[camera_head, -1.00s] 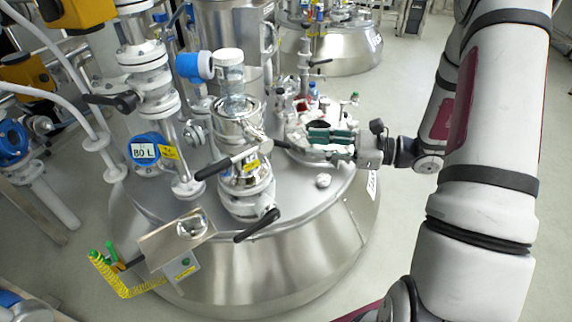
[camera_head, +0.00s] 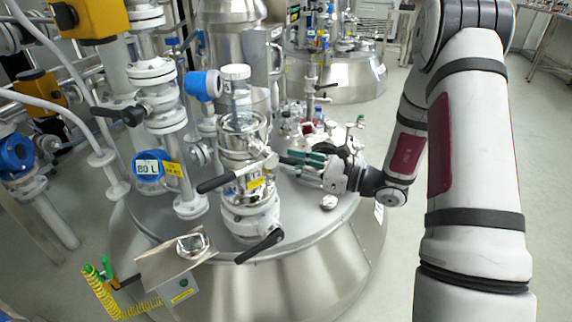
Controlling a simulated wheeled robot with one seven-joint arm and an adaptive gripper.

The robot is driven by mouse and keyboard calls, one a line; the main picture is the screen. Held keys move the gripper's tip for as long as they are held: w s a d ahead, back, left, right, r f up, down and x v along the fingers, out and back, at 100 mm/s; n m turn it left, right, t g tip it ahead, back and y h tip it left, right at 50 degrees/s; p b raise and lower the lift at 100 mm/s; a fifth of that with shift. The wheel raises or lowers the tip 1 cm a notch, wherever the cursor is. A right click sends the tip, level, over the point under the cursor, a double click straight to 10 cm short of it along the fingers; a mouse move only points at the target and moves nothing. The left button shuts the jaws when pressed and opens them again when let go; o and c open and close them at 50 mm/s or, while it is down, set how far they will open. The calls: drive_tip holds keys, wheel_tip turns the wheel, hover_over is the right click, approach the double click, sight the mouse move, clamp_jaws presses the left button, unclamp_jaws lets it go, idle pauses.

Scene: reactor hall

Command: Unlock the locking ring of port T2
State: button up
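The port with the yellow label (camera_head: 256,183), which seems to read T2, stands near the front of the steel vessel lid. A clear bottle (camera_head: 238,98) with a white cap stands upright on top of it. A shiny metal ring with a black-handled lever (camera_head: 218,182) pointing left sits at the label's height. A second black handle (camera_head: 259,247) is lower on the port. My gripper (camera_head: 290,163), with dark green finger pads, is just right of the port, close to the ring. The contact and the finger gap are too small to tell.
Pipes and a valve with a blue gauge (camera_head: 150,170) stand left of the port. A metal tray (camera_head: 176,249) is at the front left, with a coiled yellow hose (camera_head: 104,295). Small coloured fittings (camera_head: 310,128) crowd the lid behind my gripper. Open floor lies to the right.

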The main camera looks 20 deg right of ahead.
sight(281, 159)
drive_tip(key=shift+x, duration=1.2)
clamp_jaws()
